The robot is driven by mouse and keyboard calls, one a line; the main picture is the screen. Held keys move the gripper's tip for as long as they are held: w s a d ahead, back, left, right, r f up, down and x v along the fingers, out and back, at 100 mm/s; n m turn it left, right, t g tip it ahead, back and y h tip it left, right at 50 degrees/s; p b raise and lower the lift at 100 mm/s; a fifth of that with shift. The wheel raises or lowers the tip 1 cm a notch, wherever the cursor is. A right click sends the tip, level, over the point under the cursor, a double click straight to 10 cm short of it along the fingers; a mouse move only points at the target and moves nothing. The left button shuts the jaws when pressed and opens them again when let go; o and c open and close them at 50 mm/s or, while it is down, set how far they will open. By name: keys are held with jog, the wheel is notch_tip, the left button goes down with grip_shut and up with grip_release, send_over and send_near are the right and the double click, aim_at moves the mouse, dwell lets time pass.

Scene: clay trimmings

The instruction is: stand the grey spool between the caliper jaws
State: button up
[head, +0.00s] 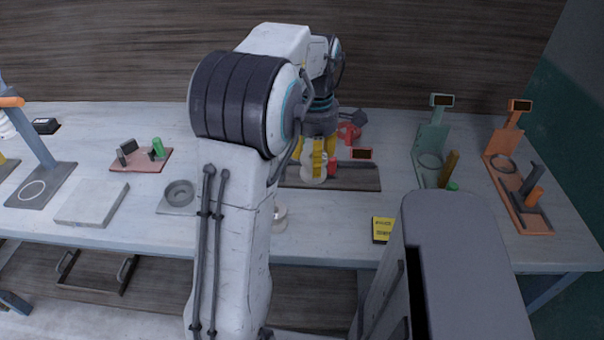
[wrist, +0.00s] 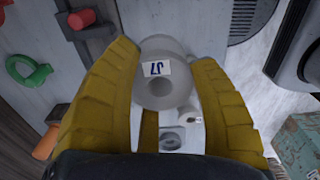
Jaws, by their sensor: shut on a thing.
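My gripper (head: 318,165) is over the middle of the table, with its yellow fingers pointing down. In the wrist view the fingers (wrist: 172,75) are closed around the grey spool (wrist: 163,92), which has a white label and a round hole facing the camera. The spool's pale lower part (head: 313,172) shows below the fingers in the head view. The other jaw is hidden. I cannot tell whether the spool touches the bed.
A pale round piece (head: 280,215) stands near the table's front edge. A grey plate with a ring (head: 180,192) is left of my arm. A yellow box (head: 382,229) lies front right. Green (head: 431,150) and orange (head: 503,150) stands are on the right.

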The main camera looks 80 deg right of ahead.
jog(key=w+d+f, duration=0.1)
jog(key=d+f, duration=0.1)
jog(key=d, duration=0.1)
jog(key=w+d+f+p, duration=0.1)
jog(key=w+d+f, duration=0.1)
jog(key=d, duration=0.2)
jog(key=w+d+f+p, duration=0.1)
jog(key=d+f, duration=0.1)
jog(key=d, duration=0.1)
jog(key=shift+w+d+f, duration=0.15)
jog(key=shift+d+f, duration=0.25)
jog(key=shift+f, duration=2.05)
jog(key=shift+f, duration=0.15)
jog(key=o, duration=1.2)
notch_tip(320, 180, up, 12)
jog(key=shift+r+p, duration=0.15)
jog(key=shift+p, duration=0.55)
jog(key=shift+w, duration=0.1)
